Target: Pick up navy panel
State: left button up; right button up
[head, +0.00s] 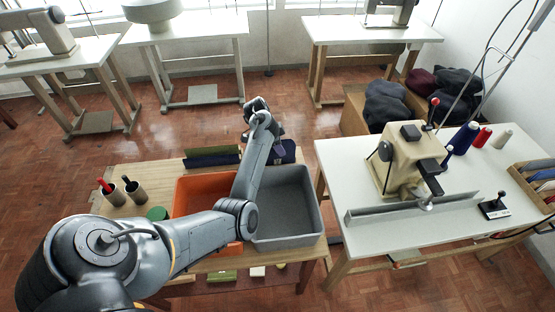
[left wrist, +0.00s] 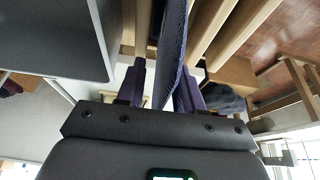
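The navy panel (head: 289,154) is at the far edge of the wooden table, just behind the grey bin, partly hidden by my left arm. In the left wrist view the navy panel (left wrist: 172,45) stands edge-on between the two dark purple fingers of my left gripper (left wrist: 161,90). The fingers are apart; a gap shows between the panel and the left-hand finger, while the panel lies close to the right-hand one. I cannot tell whether it touches that finger. In the head view my left gripper (head: 278,148) is mostly hidden by its own wrist. My right gripper is not seen.
The grey bin (head: 316,205) and orange bin (head: 183,193) stand on the wooden table. An olive panel (head: 210,160) is behind the orange bin. Two cups (head: 135,192) stand at the left. The white sewing table (head: 365,238) with its machine is at the right.

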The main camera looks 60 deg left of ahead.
pick_arm(q)
jog(key=shift+c, duration=0.4)
grip_shut()
jog(key=shift+r, duration=0.1)
